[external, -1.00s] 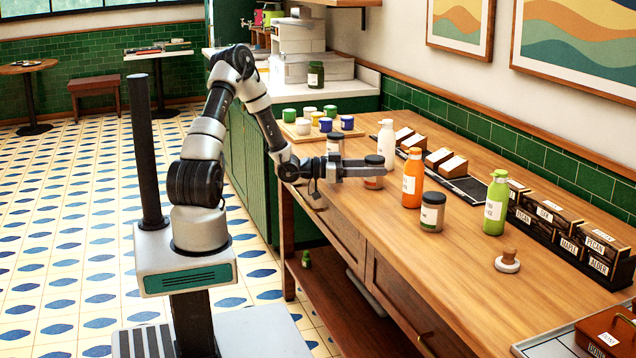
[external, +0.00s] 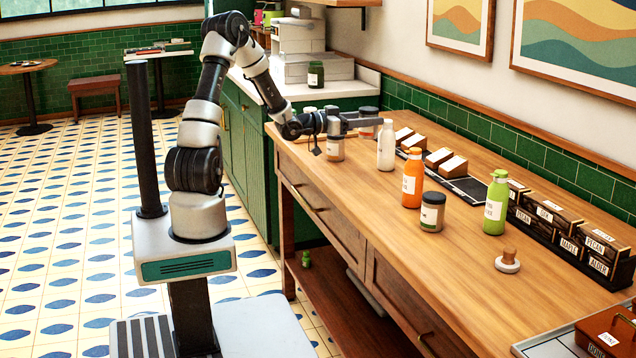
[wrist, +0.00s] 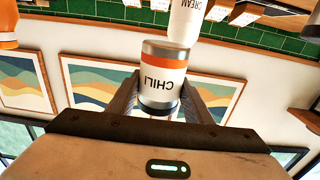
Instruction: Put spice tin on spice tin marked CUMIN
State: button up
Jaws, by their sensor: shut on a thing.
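My gripper (external: 372,122) is shut on a spice tin (external: 368,131) with an orange band, over the far left part of the counter. In the wrist view the tin (wrist: 163,73) sits between both fingers (wrist: 165,98), and its label reads CHILI upside down. Another tin (external: 335,149) with a pale label stands on the counter just below and left of my gripper, partly behind my wrist. A dark-lidded tin (external: 432,212) with a white label stands nearer, by the orange bottle. Neither label is readable, so I cannot tell which is marked CUMIN.
A white bottle (external: 386,146) stands close right of the held tin; its label reads CREAM in the wrist view (wrist: 187,22). An orange bottle (external: 412,180) and a green bottle (external: 495,205) stand further right. Labelled boxes (external: 570,235) line the wall.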

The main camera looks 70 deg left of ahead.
jog(key=s+a+r+n+g+y+p, duration=0.1)
jog(key=s+a+r+n+g+y, duration=0.15)
jog(key=a+n+y, duration=0.4)
jog(key=s+a+r+n+g+y+p, duration=0.1)
jog(key=a+r+y, duration=0.3)
jog(key=a, duration=0.6)
jog(key=shift+s+a+f+b, duration=0.15)
jog(key=shift+f+b, duration=0.25)
jog(key=shift+f, duration=2)
jog(key=shift+a+f+b, duration=0.1)
jog(key=shift+f+b, duration=0.3)
jog(key=shift+f, duration=1.95)
jog(key=shift+f+b, duration=0.25)
jog(key=shift+b, duration=0.05)
jog(key=o, duration=1.1)
jog(key=shift+o, duration=0.2)
jog(key=shift+r, duration=0.1)
